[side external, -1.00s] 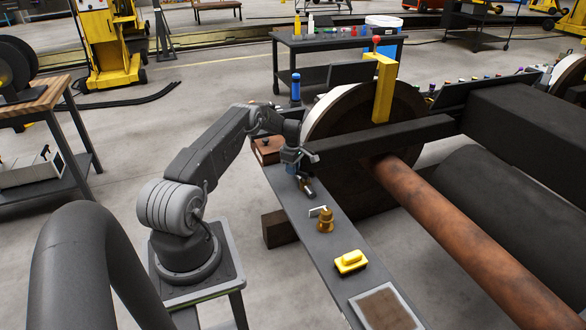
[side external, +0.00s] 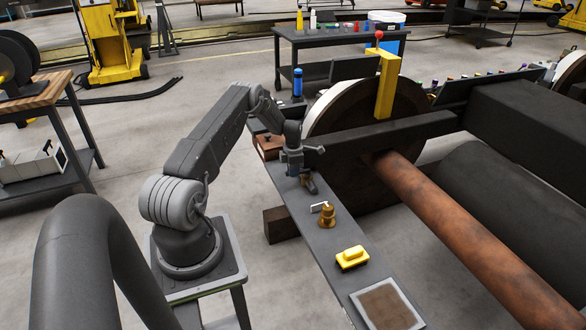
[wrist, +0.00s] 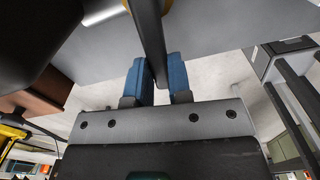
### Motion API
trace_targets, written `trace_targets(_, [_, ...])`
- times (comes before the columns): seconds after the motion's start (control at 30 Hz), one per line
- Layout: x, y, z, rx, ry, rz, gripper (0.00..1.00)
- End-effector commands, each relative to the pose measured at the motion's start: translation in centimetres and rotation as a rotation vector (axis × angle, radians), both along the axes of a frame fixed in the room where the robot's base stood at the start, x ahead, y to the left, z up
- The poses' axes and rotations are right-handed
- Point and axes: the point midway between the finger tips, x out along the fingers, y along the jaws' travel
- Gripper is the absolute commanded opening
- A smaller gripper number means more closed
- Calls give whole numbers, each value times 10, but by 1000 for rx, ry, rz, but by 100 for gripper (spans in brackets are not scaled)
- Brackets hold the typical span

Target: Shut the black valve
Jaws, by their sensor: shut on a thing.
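My gripper (side external: 292,168) points down at the far end of the narrow grey bench (side external: 290,208). In the wrist view, the two blue fingers of my gripper (wrist: 158,78) are closed on a long black handle (wrist: 149,35), which I take to be the black valve's lever. The handle passes between the fingers and runs out of the top of the picture. In the side view, a small dark valve body (side external: 308,185) shows just right of the fingers; the rest of it is mostly hidden by my gripper. I cannot tell the lever's exact angle.
A brass valve with a white handle (side external: 327,214) stands nearer on the bench. A yellow block (side external: 352,258) and a framed brown panel (side external: 388,309) follow it. The big wheel (side external: 345,170) and dark beam (side external: 400,133) are close on the right. A reddish-brown box (side external: 268,148) is behind.

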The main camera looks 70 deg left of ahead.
Motion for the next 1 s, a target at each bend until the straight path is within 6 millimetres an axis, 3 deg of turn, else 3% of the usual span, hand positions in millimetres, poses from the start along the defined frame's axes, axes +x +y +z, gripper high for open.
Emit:
trace_targets(0.33, [-1,-7,1,0,1,131,0])
trace_targets(0.87, [-1,-8,0,-2,1,154,0])
trace_targets(0.9, [-1,-8,0,-2,1,154,23])
trace_targets(1.0, [-1,-8,0,-1,1,153,32])
